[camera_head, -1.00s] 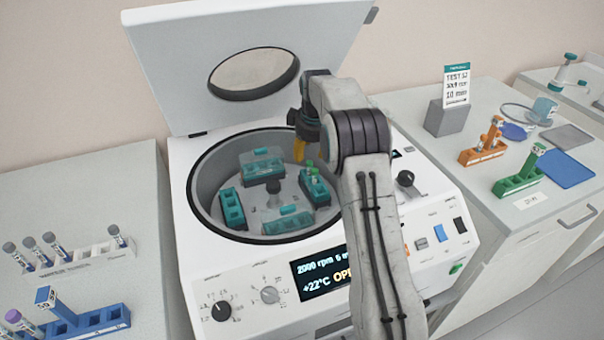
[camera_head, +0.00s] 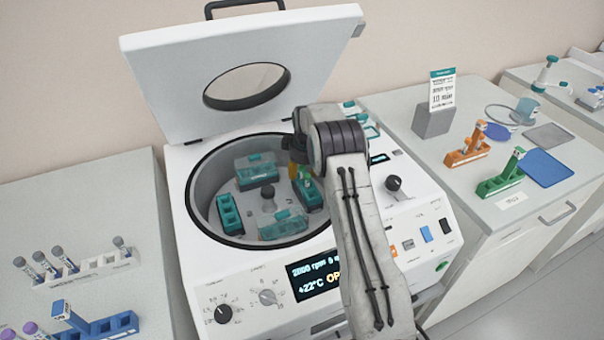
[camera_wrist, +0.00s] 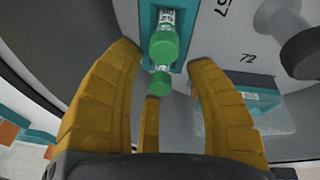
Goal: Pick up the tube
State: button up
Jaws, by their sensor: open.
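In the wrist view a green-capped tube (camera_wrist: 164,46) with a white printed label stands in a teal bucket (camera_wrist: 177,66). A second green cap (camera_wrist: 159,82) shows just below it, closer to my fingers. My gripper (camera_wrist: 160,62) is open, with yellow fingers to the left and right of the caps and a third finger below them. I see no finger closed on either cap. In the head view my gripper (camera_head: 296,169) is low inside the centrifuge bowl, at the right teal bucket (camera_head: 311,196), and partly hides the tubes there.
The centrifuge (camera_head: 190,250) has its lid (camera_head: 180,90) raised behind my arm. Other teal buckets (camera_head: 229,213) sit around the rotor hub (camera_head: 267,192). The bowl wall (camera_head: 200,185) is close around. Racks stand on the left (camera_head: 115,322) and right (camera_head: 500,183) counters.

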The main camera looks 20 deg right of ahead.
jog(key=shift+w+f, duration=0.1)
jog(key=shift+f, duration=0.25)
grip_shut()
dwell(0.5)
